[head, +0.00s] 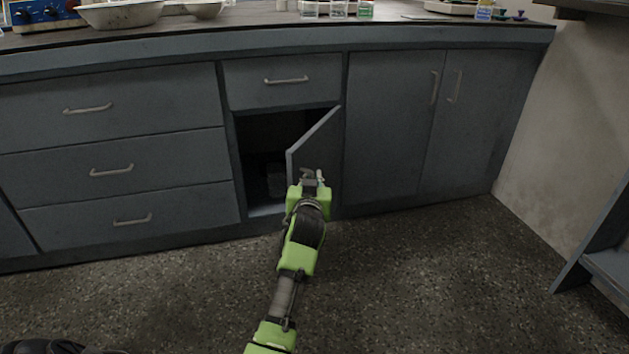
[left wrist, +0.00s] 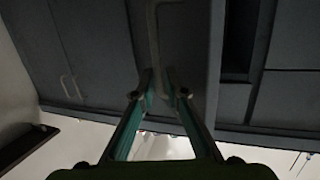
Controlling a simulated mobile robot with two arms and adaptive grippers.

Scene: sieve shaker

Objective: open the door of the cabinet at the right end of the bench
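At the right end of the bench, a cabinet has two tall doors, left (head: 392,120) and right (head: 480,120), both shut, with upright handles (head: 434,88) side by side. Left of it, under a single drawer, a smaller cabinet door (head: 325,148) stands partly open, hinged on its right. My left gripper (head: 313,178) is at this door's outer face. In the left wrist view its two fingers (left wrist: 161,78) are apart, with a door handle (left wrist: 154,35) running toward the gap between them. Contact with the handle is unclear. My right gripper is out of view.
Drawers with bar handles (head: 112,171) fill the left of the bench and are shut. The worktop (head: 260,17) carries bowls, small containers and a blue device. A wall (head: 565,125) and a grey shelf unit (head: 600,240) stand at the right. The speckled floor (head: 430,280) in front is clear.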

